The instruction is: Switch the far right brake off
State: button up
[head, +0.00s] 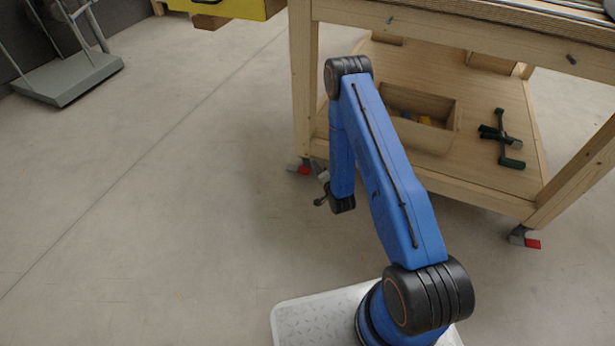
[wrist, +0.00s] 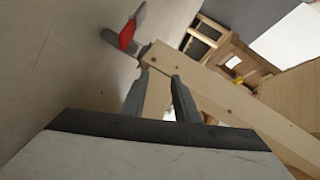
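Two caster brakes show in the head view. One red brake pedal (head: 298,170) is at the foot of the workbench's left leg, and another red pedal (head: 532,243) is at the foot of its right front leg. In the wrist view one red pedal (wrist: 127,36) sticks out from a caster at the end of a wooden leg (wrist: 210,87). I cannot tell for sure which corner this is. My gripper (wrist: 160,76) has its two grey fingers apart, with only wood seen between them. The pedal lies beyond the fingertips, up and left, apart from them. My arm hides most of the gripper in the head view.
A yellow drawer unit (head: 232,8) is at the top. A grey-green platform cart (head: 70,78) stands far left. The floor at left is clear.

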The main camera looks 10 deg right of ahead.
jog(key=s+f+m+t, duration=0.2)
jog(key=s+f+m, duration=0.1)
jog(key=s+f, duration=0.75)
send_near(298, 169)
jog(key=w+d, duration=0.1)
jog(key=w, duration=0.1)
jog(key=w+d, duration=0.1)
jog(key=w, duration=0.1)
jog(key=shift+d, duration=0.15)
grip_shut()
